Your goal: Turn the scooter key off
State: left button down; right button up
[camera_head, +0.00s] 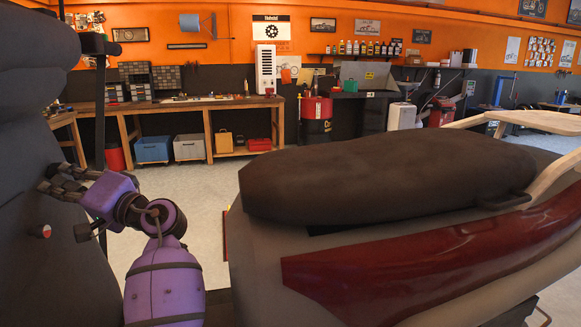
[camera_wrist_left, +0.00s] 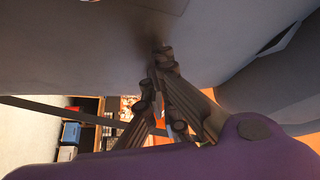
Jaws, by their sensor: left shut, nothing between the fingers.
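The scooter's seat (camera_head: 370,175) and dark red side panel (camera_head: 420,255) fill the right of the head view. The scooter's dark grey front part (camera_head: 60,285) stands at the left. A small round knob with a reddish mark (camera_head: 43,231) sticks out of it; it may be the key or its switch, but it is too small to tell. My left gripper (camera_head: 47,180) is shut and empty, its fingertips close to the grey front above the knob. In the left wrist view the fingertips (camera_wrist_left: 155,70) are by the grey surface (camera_wrist_left: 80,40); contact cannot be told. My right gripper is not in view.
A wooden workbench (camera_head: 180,105) with bins under it stands along the back wall. A red drum (camera_head: 316,115) stands right of it. Pale floor (camera_head: 205,190) is open between the scooter's front and its seat.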

pick_arm(q)
jog(key=shift+w+r, duration=0.1)
jog(key=shift+r, duration=0.15)
jog(key=shift+w+f+b, duration=0.15)
jog(key=shift+f+b, duration=0.35)
jog(key=shift+f, duration=0.05)
jog(key=shift+w+a+f+b, duration=0.1)
jog(key=shift+w+f+b, duration=0.4)
jog(key=shift+f+b, duration=0.15)
dwell(0.3)
jog(key=shift+s+f, duration=0.1)
jog(key=shift+f, duration=0.05)
